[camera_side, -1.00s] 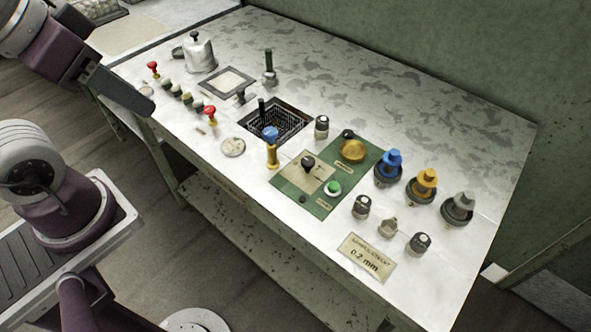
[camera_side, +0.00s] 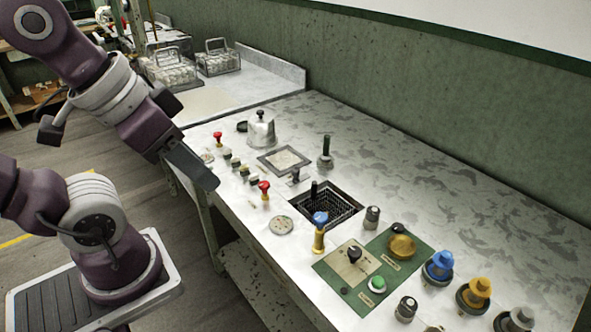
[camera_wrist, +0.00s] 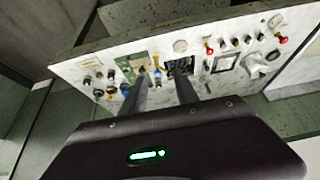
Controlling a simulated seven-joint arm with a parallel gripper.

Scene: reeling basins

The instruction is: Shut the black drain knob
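A black round knob (camera_side: 354,253) stands on a cream plate on the green panel (camera_side: 333,279), beside a gold dome and a green button. A black upright stem (camera_side: 314,188) stands at the dark grated basin (camera_side: 345,208). The frames do not clearly show which of these is the drain knob or its setting. My gripper (camera_side: 204,176) is over the bench's front left edge, well away from both. In the wrist view, the two fingers of my gripper (camera_wrist: 163,80) are apart with nothing between them, pointing toward the panel and basin.
A blue-topped brass post (camera_side: 320,232) stands between basin and panel. Blue, yellow and grey knobs line the right end. The back of the bench is clear.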

